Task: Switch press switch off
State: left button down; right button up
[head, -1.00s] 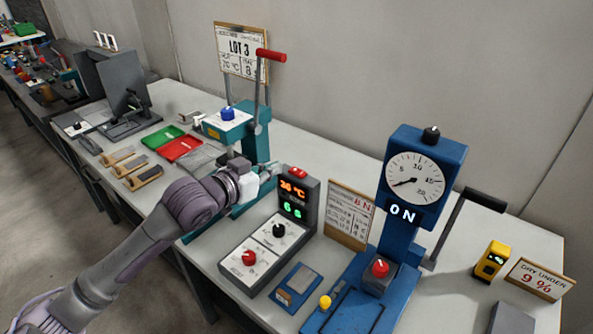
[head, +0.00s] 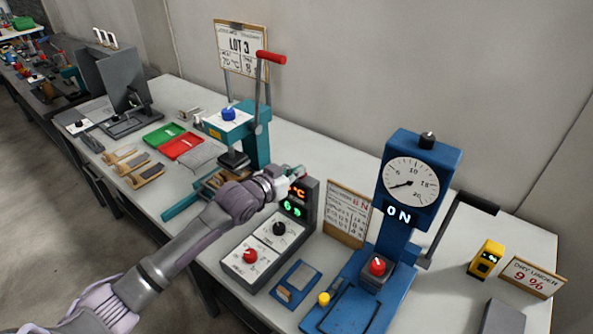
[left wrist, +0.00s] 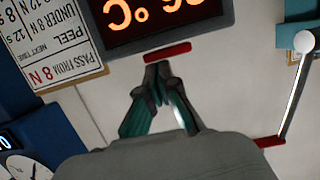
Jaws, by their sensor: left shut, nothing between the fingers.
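The grey control box (head: 311,205) stands mid-table with an orange °C display and green digits lit. It carries a red knob (head: 249,256) and a black knob (head: 278,229) on its sloping white panel. A red switch bar on the box's top edge shows in the left wrist view (left wrist: 167,51); in the head view my gripper mostly covers it. My left gripper (head: 300,171) is shut and empty at the top of the box. In the left wrist view its fingertips (left wrist: 158,68) are right beside the red bar; contact is unclear.
A blue press (head: 423,165) with a dial, a lit ON sign and a red knob (head: 378,265) stands to the right. A teal lever press (head: 258,140) stands behind my arm. A printed card (head: 347,213) leans beside the box. A yellow meter (head: 487,259) stands far right.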

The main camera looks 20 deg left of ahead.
pick_arm(q)
jog(key=shift+f+m, duration=0.25)
jog(key=shift+m, duration=0.05)
jog(key=s+a+r+p, duration=0.1)
jog(key=s+a+r, duration=0.1)
jog(key=s+r, duration=0.4)
jog(key=s, duration=0.3)
jog(key=shift+s+r, duration=0.25)
jog(key=shift+s, duration=0.05)
dwell(0.3)
